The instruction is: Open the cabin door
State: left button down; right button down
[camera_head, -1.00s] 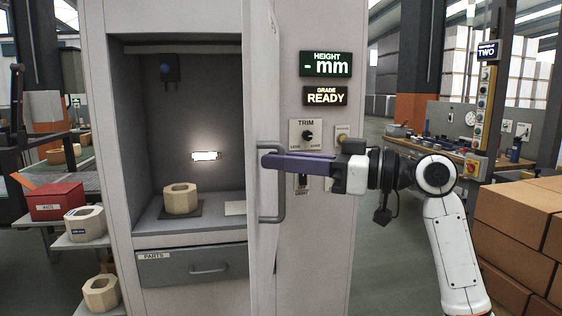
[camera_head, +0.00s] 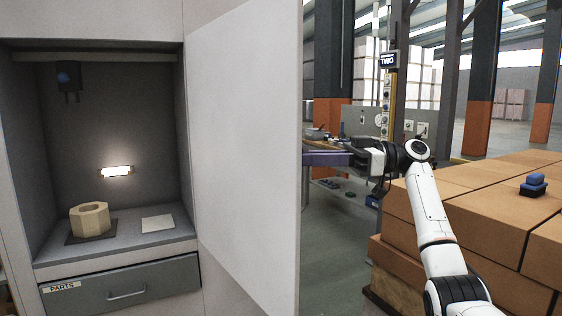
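The cabin door (camera_head: 245,150) is a tall, pale panel standing wide open on the right of the cabin opening. Its plain inner face is towards me, and its handle is hidden on the far side. My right gripper (camera_head: 325,158) reaches in from the right, its purple fingers running behind the door's free edge. Its fingertips are hidden, so I cannot tell whether they hold the handle. The cabin interior (camera_head: 120,135) is open to view, with a cream hexagonal block (camera_head: 90,219) on a dark pad. My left gripper is out of view.
A pale plate (camera_head: 157,224) lies beside the block, and a lit lamp (camera_head: 117,171) is on the back wall. A grey PARTS drawer (camera_head: 125,290) is shut below. Brown boxes (camera_head: 470,215) fill the right side, close to my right arm. Floor shows between door and boxes.

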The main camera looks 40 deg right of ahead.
jog(key=shift+w+d, duration=0.1)
jog(key=shift+d, duration=0.95)
jog(key=c, duration=2.1)
grip_release()
jog(key=shift+w, duration=0.15)
jog(key=v, duration=1)
jog(key=shift+b, duration=0.3)
jog(key=shift+s+f, duration=0.1)
jog(key=shift+s, duration=0.1)
